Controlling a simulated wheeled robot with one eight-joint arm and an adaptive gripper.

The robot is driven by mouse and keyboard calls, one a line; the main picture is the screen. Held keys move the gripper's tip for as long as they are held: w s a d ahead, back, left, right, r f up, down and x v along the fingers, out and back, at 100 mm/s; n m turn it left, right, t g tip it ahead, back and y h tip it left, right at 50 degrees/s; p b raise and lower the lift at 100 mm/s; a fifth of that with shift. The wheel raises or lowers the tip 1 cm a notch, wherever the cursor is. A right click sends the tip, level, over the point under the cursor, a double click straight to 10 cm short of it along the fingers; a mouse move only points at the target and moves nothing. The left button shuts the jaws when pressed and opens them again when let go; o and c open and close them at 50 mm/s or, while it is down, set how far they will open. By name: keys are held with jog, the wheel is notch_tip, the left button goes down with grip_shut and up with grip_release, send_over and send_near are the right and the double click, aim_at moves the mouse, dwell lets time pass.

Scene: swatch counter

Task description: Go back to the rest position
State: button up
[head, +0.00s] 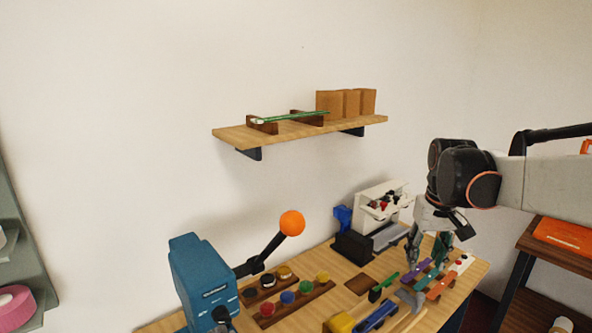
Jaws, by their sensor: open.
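My gripper (427,266) is at the right of the head view, pointing down over the right end of the wooden counter (312,316). It is open, its two fingers are apart, and I see nothing held between them. Below and around the fingertips are coloured strips, among them a purple one (418,273) and an orange one (441,285). I cannot tell whether the fingertips touch anything. My arm reaches in from the right edge and hides part of the wall and the counter's far right.
A blue machine with an orange-knobbed lever (203,284) stands front left. Wooden racks with coloured pots (294,304) sit beside it. A white organiser (381,204) stands at the back. A wall shelf (236,134) hangs above. A brown side table (538,245) is at right.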

jog(key=s+a+r+n+t+p, duration=0.1)
jog(key=s+a+r+t, duration=0.15)
jog(key=s+a, duration=0.5)
jog(key=s+a+f+t+b, duration=0.1)
jog(key=s+f, duration=0.2)
jog(key=s, duration=0.4)
jog(key=s+a+f+t+b, duration=0.1)
jog(key=s+f+t, duration=0.1)
jog(key=s+f, duration=0.2)
jog(key=shift+s+a+y+b, duration=0.2)
jog(key=shift+s+y+b, duration=0.1)
jog(key=shift+s, duration=1.1)
